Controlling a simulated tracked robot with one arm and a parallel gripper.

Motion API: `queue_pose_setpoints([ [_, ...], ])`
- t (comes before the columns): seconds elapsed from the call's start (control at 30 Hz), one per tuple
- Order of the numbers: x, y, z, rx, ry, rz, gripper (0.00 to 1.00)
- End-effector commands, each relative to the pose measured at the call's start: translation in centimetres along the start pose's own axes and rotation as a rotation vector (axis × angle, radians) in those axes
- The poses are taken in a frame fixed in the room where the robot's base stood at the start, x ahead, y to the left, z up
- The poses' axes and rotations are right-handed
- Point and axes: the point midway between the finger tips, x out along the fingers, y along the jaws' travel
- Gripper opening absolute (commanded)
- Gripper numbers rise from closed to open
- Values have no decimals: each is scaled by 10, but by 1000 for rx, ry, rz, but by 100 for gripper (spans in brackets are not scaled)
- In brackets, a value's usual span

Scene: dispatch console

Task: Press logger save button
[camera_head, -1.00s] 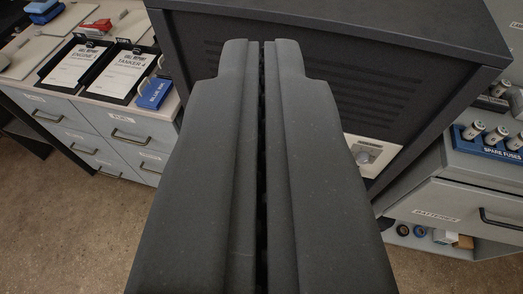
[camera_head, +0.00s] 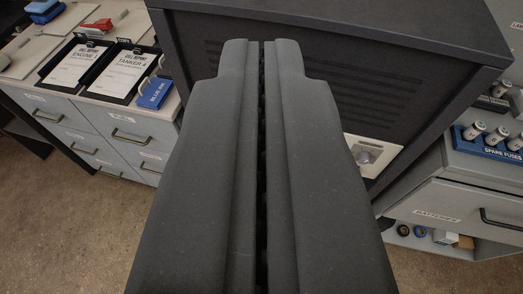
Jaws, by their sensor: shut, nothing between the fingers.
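My gripper (camera_head: 262,48) fills the middle of the view, its two long dark fingers shut together with nothing between them. Its tips lie in front of a dark cabinet (camera_head: 420,75) with slatted vents. I cannot tell whether the tips touch the cabinet. No logger or save button can be made out; the fingers hide part of the cabinet.
At right, a blue spare-fuse rack (camera_head: 493,146) stands above a drawer (camera_head: 455,207). Open floor (camera_head: 70,230) shows at lower left.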

Motion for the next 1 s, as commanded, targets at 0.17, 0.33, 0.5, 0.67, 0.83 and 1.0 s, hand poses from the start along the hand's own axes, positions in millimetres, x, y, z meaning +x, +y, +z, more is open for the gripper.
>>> queue_pose_setpoints([
  [0.17,0,0,0,0,0,0,0],
  [0.33,0,0,0,0,0,0,0],
  [0.5,5,2,2,-9,1,6,0],
  [0.67,38,13,16,-69,9,44,0],
  [0.83,98,33,43,-208,37,103,0],
  [1.0,159,48,81,-372,62,132,0],
])
